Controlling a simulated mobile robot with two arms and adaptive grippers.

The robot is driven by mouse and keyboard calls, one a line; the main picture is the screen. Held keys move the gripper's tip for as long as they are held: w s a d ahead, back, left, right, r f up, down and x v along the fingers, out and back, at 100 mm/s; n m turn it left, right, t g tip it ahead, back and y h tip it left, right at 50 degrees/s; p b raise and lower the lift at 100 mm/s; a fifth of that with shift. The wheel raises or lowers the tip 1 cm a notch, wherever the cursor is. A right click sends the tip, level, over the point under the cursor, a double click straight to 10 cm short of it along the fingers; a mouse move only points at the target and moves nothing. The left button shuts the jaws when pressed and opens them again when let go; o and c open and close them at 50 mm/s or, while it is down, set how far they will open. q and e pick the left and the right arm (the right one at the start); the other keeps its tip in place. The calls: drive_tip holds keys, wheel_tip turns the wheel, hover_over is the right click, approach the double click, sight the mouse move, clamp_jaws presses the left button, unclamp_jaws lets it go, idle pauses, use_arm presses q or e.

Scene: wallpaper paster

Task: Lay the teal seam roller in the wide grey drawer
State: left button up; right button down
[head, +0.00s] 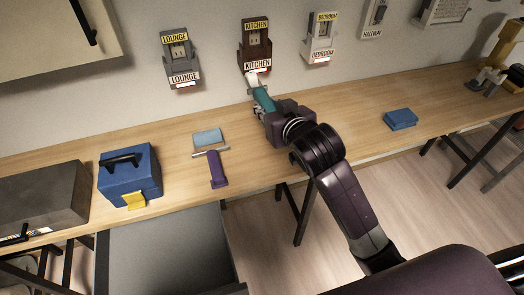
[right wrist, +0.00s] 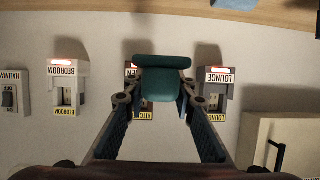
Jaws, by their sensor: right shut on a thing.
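The teal seam roller (head: 263,98) is held above the back of the table, in front of the wall, with its pale end toward the brown KITCHEN box. My right gripper (head: 272,112) is shut on it. In the right wrist view, the teal roller (right wrist: 160,85) sits between the two fingers of the right gripper (right wrist: 160,101). A wide grey drawer (head: 165,255) stands open below the table's front edge at the lower left, its floor bare where seen. The frame cuts off its near part. My left gripper is not in view.
On the wooden table (head: 350,130) lie a purple-handled tool (head: 217,170), a light blue block (head: 207,138), a blue toolbox (head: 130,178), a grey case (head: 40,205) and a blue box (head: 400,119). Labelled boxes, including LOUNGE (head: 180,58) and BEDROOM (head: 320,38), hang on the wall.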

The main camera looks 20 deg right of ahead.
drive_tip(key=b, duration=0.1)
hover_over(266, 160)
wheel_tip(266, 160, down, 16)
drive_tip(key=shift+r, duration=0.25)
wheel_tip(266, 160, down, 3)
drive_tip(key=shift+s+f, duration=0.1)
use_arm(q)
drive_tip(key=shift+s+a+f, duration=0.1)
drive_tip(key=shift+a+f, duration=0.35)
use_arm(e)
drive_tip(key=shift+f, duration=0.1)
drive_tip(key=shift+f, duration=0.15)
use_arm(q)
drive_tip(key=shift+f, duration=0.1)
use_arm(e)
drive_tip(key=c, duration=1.6)
unclamp_jaws()
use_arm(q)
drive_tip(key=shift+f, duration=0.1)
use_arm(e)
drive_tip(key=shift+f+b, duration=0.1)
drive_tip(key=shift+b, duration=0.3)
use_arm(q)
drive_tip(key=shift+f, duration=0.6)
use_arm(e)
drive_tip(key=v, duration=0.8)
drive_tip(key=shift+d+f, duration=0.25)
drive_tip(key=shift+d, duration=0.15)
